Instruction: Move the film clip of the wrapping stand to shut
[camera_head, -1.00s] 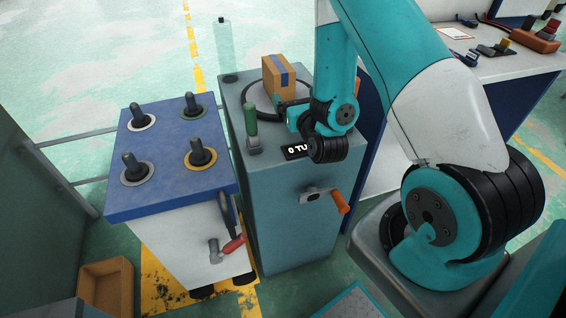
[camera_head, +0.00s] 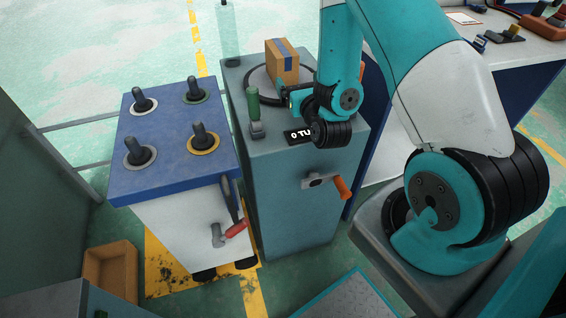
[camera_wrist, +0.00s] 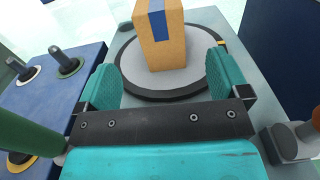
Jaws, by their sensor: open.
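The wrapping stand (camera_head: 290,215) is a grey-teal cabinet with a round turntable on top, also in the wrist view (camera_wrist: 135,80). A cardboard box (camera_head: 283,62) with a blue stripe stands on the turntable. I cannot surely pick out the film clip; a small yellow piece (camera_wrist: 222,43) shows at the turntable's right edge in the wrist view. A green-handled lever (camera_head: 254,105) stands upright at the stand's left front corner. My gripper (camera_wrist: 162,78) is open and empty, low over the turntable's near side, its fingers apart on either side of the box's line.
A blue-topped cart (camera_head: 165,170) with several dark pegs stands close at the left. An orange-handled crank (camera_head: 340,186) sticks out of the stand's front. A translucent film column (camera_head: 228,32) rises behind. A white workbench (camera_head: 515,45) is at the right.

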